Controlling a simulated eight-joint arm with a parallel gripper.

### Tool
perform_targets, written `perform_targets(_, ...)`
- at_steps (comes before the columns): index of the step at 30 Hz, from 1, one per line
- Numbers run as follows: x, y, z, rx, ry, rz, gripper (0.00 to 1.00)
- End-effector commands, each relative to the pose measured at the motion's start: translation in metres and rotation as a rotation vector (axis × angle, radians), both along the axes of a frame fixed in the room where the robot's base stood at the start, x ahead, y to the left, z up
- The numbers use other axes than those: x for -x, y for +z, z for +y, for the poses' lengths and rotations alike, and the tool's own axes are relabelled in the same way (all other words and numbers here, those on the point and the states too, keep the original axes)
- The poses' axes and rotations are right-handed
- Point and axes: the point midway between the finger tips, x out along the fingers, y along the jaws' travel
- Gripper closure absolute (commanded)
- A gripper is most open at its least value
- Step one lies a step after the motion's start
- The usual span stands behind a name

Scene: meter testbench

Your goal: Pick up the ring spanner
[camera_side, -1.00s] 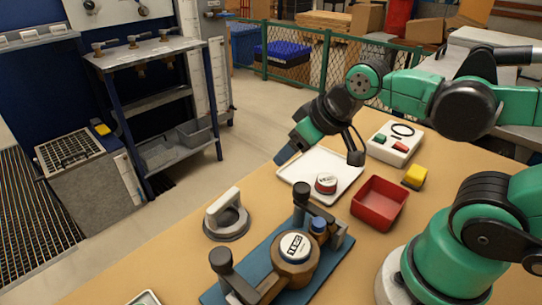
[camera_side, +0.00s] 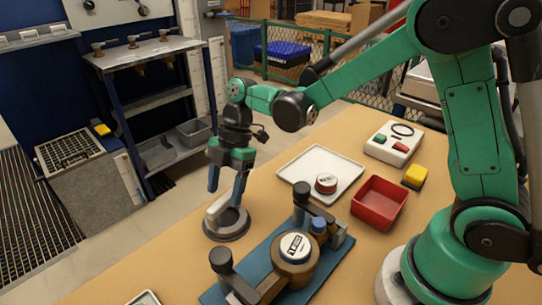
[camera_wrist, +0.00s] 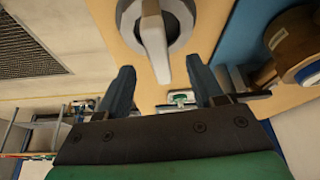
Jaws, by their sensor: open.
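The ring spanner, a grey ring with a pale raised handle (camera_side: 218,207), lies on the tan bench left of the blue fixture. In the wrist view its handle (camera_wrist: 153,42) lines up with the gap between my fingers, and part of the ring is cut off at the top edge. My gripper (camera_side: 226,196) points down at the spanner, with its fingers open and the handle close to the fingertips. The wrist view shows the two fingers (camera_wrist: 160,82) spread with nothing clamped between them. I cannot tell whether a fingertip touches the handle.
A blue fixture (camera_side: 335,258) with black-topped clamps holds a round meter (camera_side: 296,246) just right of the spanner. Behind are a white tray (camera_side: 335,159) with a small red-and-white round piece, a red bin (camera_side: 379,204), a yellow block (camera_side: 414,176) and a control box (camera_side: 393,141).

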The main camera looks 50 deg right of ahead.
Motion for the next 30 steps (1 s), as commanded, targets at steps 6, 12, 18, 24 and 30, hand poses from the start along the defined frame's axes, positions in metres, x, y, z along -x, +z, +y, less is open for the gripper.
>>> perform_targets(6,0.002,-0.028,0.012,0.001,-0.001,-0.001,0.39)
perform_targets(12,0.003,-0.041,0.017,0.002,-0.004,-0.001,0.39)
perform_targets(18,0.003,-0.042,0.017,0.002,-0.005,-0.002,0.39)
perform_targets(24,0.003,-0.042,0.017,0.002,-0.006,-0.001,0.85)
perform_targets(30,0.003,-0.041,0.017,0.002,-0.006,-0.001,1.0)
